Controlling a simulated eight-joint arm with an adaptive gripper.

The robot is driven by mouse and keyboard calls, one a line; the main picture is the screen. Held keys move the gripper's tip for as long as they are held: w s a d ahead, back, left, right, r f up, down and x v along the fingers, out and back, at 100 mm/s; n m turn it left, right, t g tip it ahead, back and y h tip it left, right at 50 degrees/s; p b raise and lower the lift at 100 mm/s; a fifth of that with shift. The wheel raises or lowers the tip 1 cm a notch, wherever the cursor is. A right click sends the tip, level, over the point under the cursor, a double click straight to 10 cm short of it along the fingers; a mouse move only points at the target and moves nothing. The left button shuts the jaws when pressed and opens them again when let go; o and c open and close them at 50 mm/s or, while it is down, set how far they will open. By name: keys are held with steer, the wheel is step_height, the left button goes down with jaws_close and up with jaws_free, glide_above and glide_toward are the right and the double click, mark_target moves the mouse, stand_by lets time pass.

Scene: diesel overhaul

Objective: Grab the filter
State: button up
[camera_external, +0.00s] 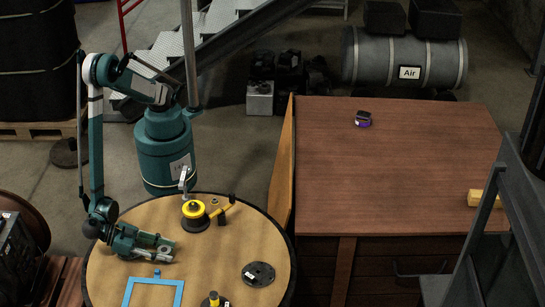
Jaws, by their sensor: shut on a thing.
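My gripper (168,248) is at the left part of the round wooden table, low over its top and pointing right. Its teal fingers are closed around a small grey part (158,255), partly hidden by them. I cannot tell for sure whether this grey part is the filter, or whether it touches the table. A yellow and black round piece (194,211) stands behind and to the right of my gripper, apart from it.
The round table (215,268) also bears a blue square frame (153,283), a dark disc (258,274), and a yellow-topped piece (214,299). A teal cylinder (166,150) stands behind it. The brown workbench (400,165) holds a small purple and black item (363,119) and a yellow block (483,198).

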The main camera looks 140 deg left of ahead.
mark_target(165, 249)
steer(key=shift+r+p, duration=1.2)
steer(key=shift+r, duration=3.8)
